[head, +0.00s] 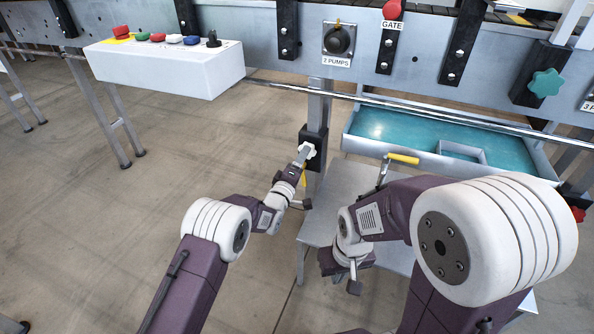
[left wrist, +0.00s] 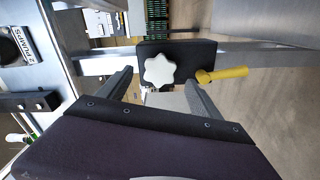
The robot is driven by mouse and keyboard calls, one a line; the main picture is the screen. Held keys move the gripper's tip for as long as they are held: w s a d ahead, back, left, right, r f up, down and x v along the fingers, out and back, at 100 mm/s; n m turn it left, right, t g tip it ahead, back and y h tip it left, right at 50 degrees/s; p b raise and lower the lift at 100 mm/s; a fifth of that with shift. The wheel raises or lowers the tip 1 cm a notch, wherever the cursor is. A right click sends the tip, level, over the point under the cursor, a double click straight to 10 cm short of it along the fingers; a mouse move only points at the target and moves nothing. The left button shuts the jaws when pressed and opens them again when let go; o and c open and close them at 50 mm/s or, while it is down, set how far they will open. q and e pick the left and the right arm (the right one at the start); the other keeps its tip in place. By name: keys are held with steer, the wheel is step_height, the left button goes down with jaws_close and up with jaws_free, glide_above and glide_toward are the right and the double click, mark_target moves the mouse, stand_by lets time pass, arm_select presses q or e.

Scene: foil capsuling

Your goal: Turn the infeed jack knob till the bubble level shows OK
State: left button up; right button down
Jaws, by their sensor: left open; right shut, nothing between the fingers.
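The jack knob, a white star-shaped knob (left wrist: 161,70), sits on a black block (left wrist: 190,53) on a metal leg. In the head view the knob (head: 311,150) is partly hidden by my left gripper (head: 302,157). In the left wrist view my left gripper (left wrist: 159,77) is open, its fingers on either side of the knob; I cannot tell whether they touch it. A yellow handle (left wrist: 222,74) sticks out beside the knob.
A white button box (head: 165,68) hangs at the left of the conveyor. A teal tray (head: 380,124) and a yellow-handled lever (head: 403,158) are right of the leg. A grey table (head: 340,185) stands below. A green knob (head: 545,83) is at far right.

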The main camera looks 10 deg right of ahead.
arm_select(q)
steer(key=b+v, duration=0.4)
steer(key=b, duration=0.1)
steer(key=shift+a+b, duration=0.1)
steer(key=shift+b, duration=0.3)
arm_select(e)
step_height(320, 180, down, 8)
